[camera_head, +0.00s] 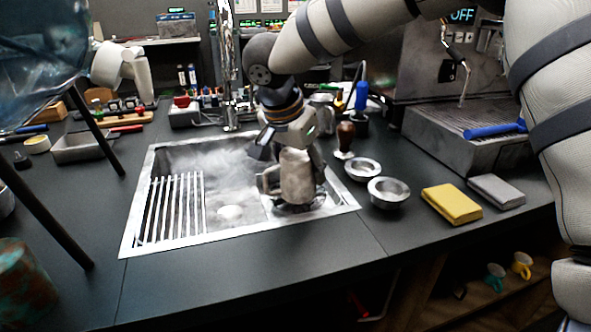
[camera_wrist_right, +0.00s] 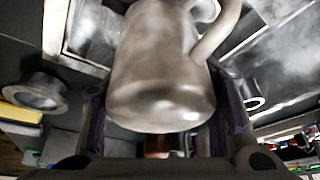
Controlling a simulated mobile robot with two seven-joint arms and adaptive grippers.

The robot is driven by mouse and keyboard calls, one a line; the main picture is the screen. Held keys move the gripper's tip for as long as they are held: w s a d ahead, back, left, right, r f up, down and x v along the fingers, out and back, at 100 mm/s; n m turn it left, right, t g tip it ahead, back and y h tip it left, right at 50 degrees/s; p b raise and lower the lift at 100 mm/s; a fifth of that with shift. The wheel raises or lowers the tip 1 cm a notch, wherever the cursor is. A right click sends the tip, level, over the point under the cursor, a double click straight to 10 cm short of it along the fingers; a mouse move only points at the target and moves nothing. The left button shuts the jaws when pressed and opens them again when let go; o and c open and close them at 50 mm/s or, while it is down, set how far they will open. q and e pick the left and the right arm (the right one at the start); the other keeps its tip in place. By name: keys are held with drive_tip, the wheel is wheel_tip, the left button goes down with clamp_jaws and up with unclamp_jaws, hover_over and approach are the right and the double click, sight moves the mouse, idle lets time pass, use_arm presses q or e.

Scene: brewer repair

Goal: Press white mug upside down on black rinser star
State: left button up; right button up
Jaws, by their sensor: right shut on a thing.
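My right gripper (camera_head: 289,150) is shut on the white mug (camera_head: 296,178), which looks greyish and mottled, over the right part of the sink. In the right wrist view the mug (camera_wrist_right: 160,75) is between the two fingers of the gripper (camera_wrist_right: 165,115), its flat base toward me, so it is upside down. Its handle points left in the head view. The black rinser (camera_head: 297,207) shows as a dark ring just under the mug; its star is mostly hidden. I cannot tell whether mug and rinser touch. My left gripper is not in view.
The steel sink (camera_head: 140,205) has a slatted rack (camera_head: 173,205) at its left. Two metal bowls (camera_head: 388,192), a yellow block (camera_head: 452,204) and a grey block (camera_head: 496,191) lie to the right. A coffee machine (camera_head: 475,140) stands behind them. The front counter is clear.

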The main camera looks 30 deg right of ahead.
idle(0.5)
drive_tip(key=shift+r, duration=1.5)
idle(0.5)
drive_tip(key=shift+r, duration=3)
